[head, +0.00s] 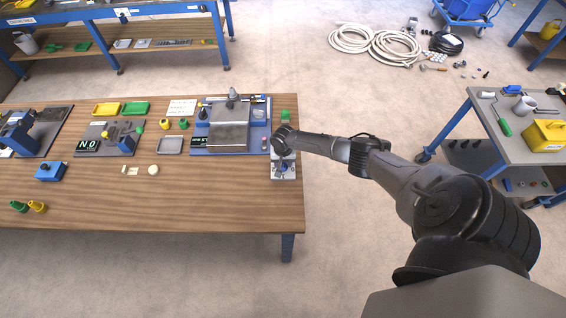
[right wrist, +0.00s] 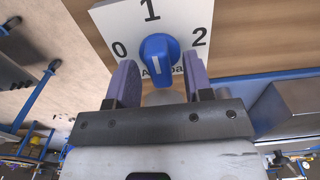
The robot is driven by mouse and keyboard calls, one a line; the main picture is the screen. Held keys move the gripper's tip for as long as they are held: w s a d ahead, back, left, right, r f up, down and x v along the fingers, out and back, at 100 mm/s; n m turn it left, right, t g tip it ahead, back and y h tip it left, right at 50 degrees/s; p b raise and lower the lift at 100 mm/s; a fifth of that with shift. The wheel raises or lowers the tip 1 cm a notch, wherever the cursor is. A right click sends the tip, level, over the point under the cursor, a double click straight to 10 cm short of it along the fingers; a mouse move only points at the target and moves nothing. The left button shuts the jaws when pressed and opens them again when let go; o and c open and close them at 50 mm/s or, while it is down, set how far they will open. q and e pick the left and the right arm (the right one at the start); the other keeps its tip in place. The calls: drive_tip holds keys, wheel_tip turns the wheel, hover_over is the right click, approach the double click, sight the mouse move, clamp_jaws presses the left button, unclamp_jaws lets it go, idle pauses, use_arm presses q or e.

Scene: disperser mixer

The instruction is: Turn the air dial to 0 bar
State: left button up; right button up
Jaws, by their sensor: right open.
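The air dial is a blue knob (right wrist: 158,58) with a white line, on a pale plate (right wrist: 185,18) marked 0, 1 and 2. Its bar stands roughly upright in the right wrist view, in line with the 1; lettering below it is partly hidden. My right gripper (right wrist: 158,80) is open, with one purple-grey finger on each side of the knob. I cannot tell whether either finger touches it. In the head view the right gripper (head: 282,157) is over the plate (head: 284,174) at the table's right end, and hides part of it. My left gripper is not in view.
The wooden table (head: 180,212) has a clear front strip. Left of the dial plate stands a blue-based mixer station (head: 228,137), with a grey tray (head: 169,145) beside it. A green item (head: 286,115) lies behind the right arm. Open floor lies right of the table.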

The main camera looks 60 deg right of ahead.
clamp_jaws()
idle(0.5)
